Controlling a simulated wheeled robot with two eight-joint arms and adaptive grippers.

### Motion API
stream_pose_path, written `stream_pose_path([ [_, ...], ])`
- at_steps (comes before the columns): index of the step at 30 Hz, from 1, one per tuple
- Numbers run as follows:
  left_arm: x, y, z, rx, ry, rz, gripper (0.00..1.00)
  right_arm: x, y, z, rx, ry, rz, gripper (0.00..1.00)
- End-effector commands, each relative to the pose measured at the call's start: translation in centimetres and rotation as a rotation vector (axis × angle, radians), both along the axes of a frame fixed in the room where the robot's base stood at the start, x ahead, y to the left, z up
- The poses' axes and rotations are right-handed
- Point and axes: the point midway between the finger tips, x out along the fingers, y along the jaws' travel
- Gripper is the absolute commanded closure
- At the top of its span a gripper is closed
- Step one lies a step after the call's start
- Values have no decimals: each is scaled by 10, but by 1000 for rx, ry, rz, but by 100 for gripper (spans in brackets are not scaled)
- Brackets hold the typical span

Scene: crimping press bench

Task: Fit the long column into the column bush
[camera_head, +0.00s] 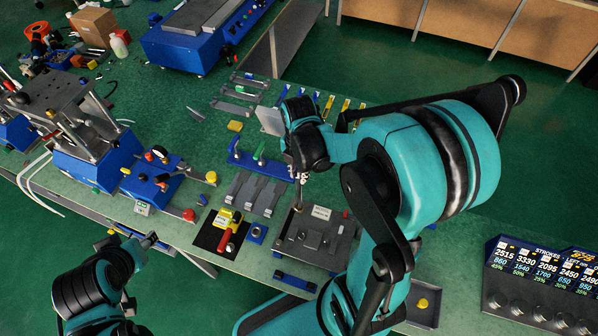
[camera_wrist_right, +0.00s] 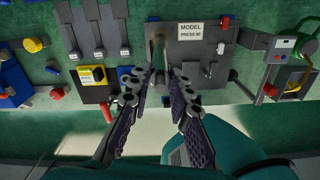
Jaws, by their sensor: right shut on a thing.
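My right gripper (camera_head: 300,174) is over the near right part of the bench, above the left side of the dark model press base (camera_head: 343,246). In the right wrist view my right gripper (camera_wrist_right: 156,92) is shut on the long column (camera_wrist_right: 158,62), a slim grey rod between the fingertips. The column (camera_head: 297,203) points down toward the left part of the base. Its lower end meets or hides the column bush there; I cannot tell whether it is inside. My left gripper (camera_head: 146,241) is at the bench's front edge, too small to read.
Grey slotted holders (camera_head: 256,193) and a black pad with a yellow and red part (camera_head: 228,234) lie left of the base. A blue rack (camera_head: 255,165) stands behind. The blue press (camera_head: 90,150) is at far left. A grey tray (camera_head: 423,303) is at right.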

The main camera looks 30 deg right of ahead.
Motion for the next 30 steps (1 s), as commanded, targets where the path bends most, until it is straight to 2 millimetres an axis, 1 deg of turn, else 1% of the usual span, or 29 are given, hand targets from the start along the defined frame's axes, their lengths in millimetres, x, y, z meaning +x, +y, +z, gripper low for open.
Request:
stream_pose_path([
  [13,0,0,-10,0,0,0,55,0,0,-11,0,0,0,100],
  [14,0,0,-10,0,0,0,55,0,0,-10,0,0,0,76],
  [15,0,0,-9,0,0,0,55,0,0,-10,0,0,0,65],
  [16,0,0,-9,0,0,0,55,0,0,-10,0,0,0,57],
  [26,0,0,-9,0,0,0,55,0,0,-9,0,0,0,57],
  [29,0,0,-9,0,0,0,55,0,0,-2,0,0,0,57],
  [30,0,0,-9,0,0,0,55,0,0,3,0,0,0,57],
])
